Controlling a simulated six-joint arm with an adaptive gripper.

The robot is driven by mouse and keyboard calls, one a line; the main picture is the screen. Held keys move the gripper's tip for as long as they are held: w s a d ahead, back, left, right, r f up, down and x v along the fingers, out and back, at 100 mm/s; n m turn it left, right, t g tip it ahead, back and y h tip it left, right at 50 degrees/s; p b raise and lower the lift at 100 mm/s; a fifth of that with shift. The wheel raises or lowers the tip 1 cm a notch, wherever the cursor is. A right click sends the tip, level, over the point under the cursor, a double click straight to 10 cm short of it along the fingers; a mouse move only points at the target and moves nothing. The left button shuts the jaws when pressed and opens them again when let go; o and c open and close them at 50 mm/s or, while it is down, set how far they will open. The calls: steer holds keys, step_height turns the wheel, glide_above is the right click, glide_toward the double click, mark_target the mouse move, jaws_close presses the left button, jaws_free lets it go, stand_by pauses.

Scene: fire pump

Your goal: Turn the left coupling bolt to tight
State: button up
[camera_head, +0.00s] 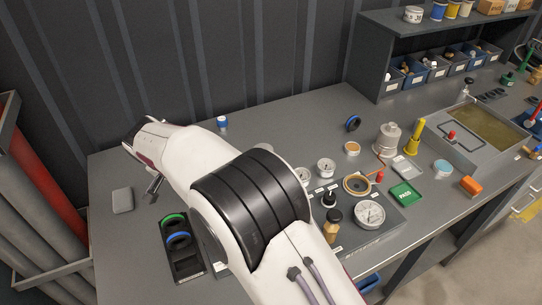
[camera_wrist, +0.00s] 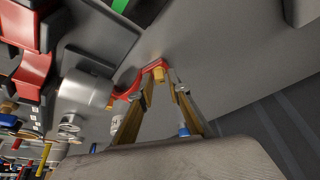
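In the wrist view, a red clamp-like coupling part (camera_wrist: 128,92) curves beside a grey cylinder (camera_wrist: 85,88). A small brass bolt (camera_wrist: 158,74) sits at its upper end. The two slim yellowish fingers of my gripper (camera_wrist: 160,84) reach up to this part. Their tips are apart, with the brass bolt between or just beyond them; I cannot tell whether they touch it. Another red part (camera_wrist: 28,65) with brass bits stands at the left edge. In the head view my arm hides the coupling and the fingers. The bolt's tightness and any marking are not visible.
In the head view, a black tray (camera_head: 186,262) with green and blue rings and a grey block (camera_head: 122,200) lie left of my arm. A blue-and-white can (camera_head: 222,122) stands behind it.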

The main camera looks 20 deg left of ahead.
steer(key=shift+n, duration=0.3)
steer(key=shift+d+n+y, duration=0.15)
steer(key=shift+n+y, duration=0.65)
steer(key=shift+n, duration=1)
steer(key=shift+n+g, duration=0.4)
steer(key=shift+n, duration=0.2)
steer(key=shift+w+d+n+g+y, duration=0.1)
steer(key=shift+n+g+y, duration=0.35)
steer(key=shift+n, duration=0.9)
steer(key=shift+w+n+g+y, duration=0.1)
steer(key=shift+n+g+y, duration=0.3)
steer(key=shift+n, duration=0.95)
steer(key=v, duration=0.8)
steer(key=d+m, duration=0.1)
steer(key=d, duration=0.2)
steer(key=d+r+m+h, duration=0.1)
steer(key=d+m, duration=0.1)
steer(key=d, duration=0.1)
steer(key=d+m, duration=0.1)
steer(key=d, duration=0.2)
steer(key=shift+d+r+t+h, duration=0.25)
steer(key=shift+d+r, duration=0.05)
steer(key=shift+r, duration=0.05)
steer(key=w+d+r+m+t, duration=0.1)
steer(key=w+d+r+m, duration=0.1)
steer(key=d+r, duration=0.6)
steer(key=shift+d+r+m+t, duration=0.35)
steer(key=shift+d+m, duration=0.25)
steer(key=shift+d, duration=1.5)
